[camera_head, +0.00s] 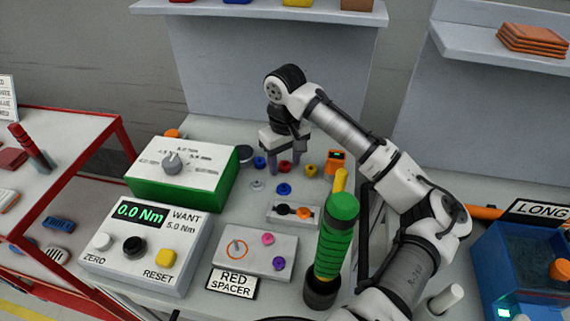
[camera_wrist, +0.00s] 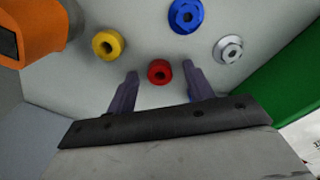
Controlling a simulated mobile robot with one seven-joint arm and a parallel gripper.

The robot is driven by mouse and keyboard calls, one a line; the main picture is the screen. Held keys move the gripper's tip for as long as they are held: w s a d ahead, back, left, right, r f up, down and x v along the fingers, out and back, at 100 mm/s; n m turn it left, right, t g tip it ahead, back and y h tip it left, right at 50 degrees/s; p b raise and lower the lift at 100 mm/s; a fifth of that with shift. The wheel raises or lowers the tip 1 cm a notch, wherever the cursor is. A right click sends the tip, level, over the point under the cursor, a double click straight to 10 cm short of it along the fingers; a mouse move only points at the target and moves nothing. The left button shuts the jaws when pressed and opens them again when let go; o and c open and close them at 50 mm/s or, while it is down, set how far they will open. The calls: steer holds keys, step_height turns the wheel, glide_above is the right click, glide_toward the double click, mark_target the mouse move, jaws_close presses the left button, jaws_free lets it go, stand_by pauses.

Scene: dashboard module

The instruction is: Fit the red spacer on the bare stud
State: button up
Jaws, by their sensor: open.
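The red spacer (camera_wrist: 159,72) is a short ring lying on the bench, seen in the wrist view between the two fingertips. My gripper (camera_wrist: 160,76) is open, its fingers on either side of it with a gap to each. The bare stud (camera_head: 237,245) stands upright on a grey plate (camera_head: 255,262), inside an orange circle. A pink spacer (camera_head: 267,239) and a purple one (camera_head: 279,263) sit on the same plate.
Near my gripper are a yellow spacer (camera_wrist: 109,45), a blue flanged part (camera_wrist: 185,15) and a silver one (camera_wrist: 228,48). A green-sided box (camera_head: 183,172) stands left. A green-handled tool (camera_head: 336,240) stands upright right of the plate. A RED SPACER sign (camera_head: 232,284) stands in front.

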steer(key=c, duration=1.1)
steer(key=shift+o, duration=0.2)
